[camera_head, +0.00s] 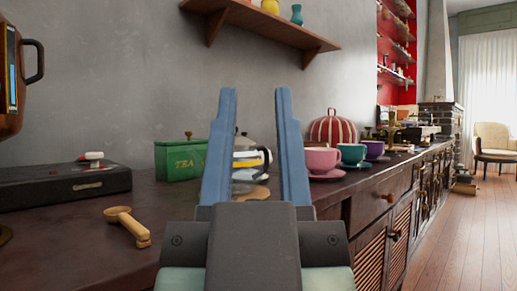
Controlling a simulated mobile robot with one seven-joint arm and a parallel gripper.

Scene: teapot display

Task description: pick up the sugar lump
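I cannot make out a sugar lump for certain. A small white object (94,155) with a touch of red lies on the dark case (45,192) at the left; it is too small to tell what it is. My gripper (256,92) is in the middle of the view, with its two blue fingers upright and wide apart. It is open, and nothing is held between the fingers. The gripper and its fingers hide part of the counter behind them.
On the dark counter (85,235) are a wooden scoop (128,225), a green tea tin (180,160), a glass pot (246,165) seen between my fingers, and pink (321,161), teal (352,154) and purple (374,149) cups. A wooden shelf (265,22) hangs above.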

